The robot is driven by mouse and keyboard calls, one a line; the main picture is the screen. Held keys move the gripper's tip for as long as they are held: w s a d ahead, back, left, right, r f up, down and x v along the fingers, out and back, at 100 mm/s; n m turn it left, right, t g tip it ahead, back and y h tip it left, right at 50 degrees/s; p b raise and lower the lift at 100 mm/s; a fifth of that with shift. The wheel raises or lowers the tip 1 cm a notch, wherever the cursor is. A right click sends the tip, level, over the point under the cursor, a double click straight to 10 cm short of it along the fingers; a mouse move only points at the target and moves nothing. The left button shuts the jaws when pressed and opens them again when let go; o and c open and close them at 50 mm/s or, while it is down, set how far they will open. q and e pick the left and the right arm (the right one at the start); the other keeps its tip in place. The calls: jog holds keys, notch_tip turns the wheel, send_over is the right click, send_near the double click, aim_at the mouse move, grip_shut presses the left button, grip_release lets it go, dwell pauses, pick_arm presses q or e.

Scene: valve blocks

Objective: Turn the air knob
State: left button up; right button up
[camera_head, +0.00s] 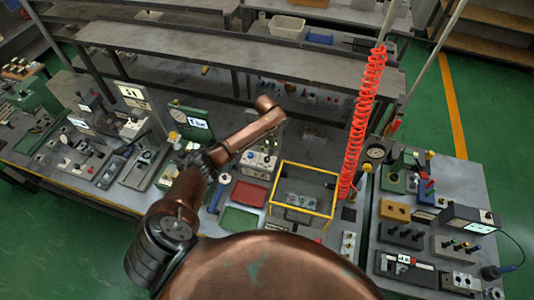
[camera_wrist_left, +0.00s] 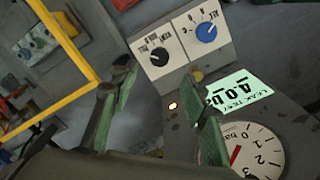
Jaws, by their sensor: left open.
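In the left wrist view a blue knob (camera_wrist_left: 207,31) sits on a white dial plate of a grey box; the lettering is turned and may read "AIR". A black knob (camera_wrist_left: 160,54) sits on the plate beside it. The box (camera_head: 256,165) also shows in the head view, left of the yellow frame. My left gripper (camera_wrist_left: 161,75) is open, its two green-padded fingers apart with nothing between them. The fingertips appear just below the box in the wrist view, apart from the blue knob. My right gripper is not in view.
A pressure gauge (camera_wrist_left: 240,150) and a green "LEAK TEST" display (camera_wrist_left: 240,92) lie close to the right finger. The yellow frame (camera_head: 308,165) stands right of the box. A red tray (camera_head: 250,193) and a green tray (camera_head: 239,220) lie nearer. A red coiled hose (camera_head: 364,115) hangs farther right.

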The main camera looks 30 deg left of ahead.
pick_arm(q)
jog(key=shift+r, duration=1.7)
jog(key=shift+f, duration=0.1)
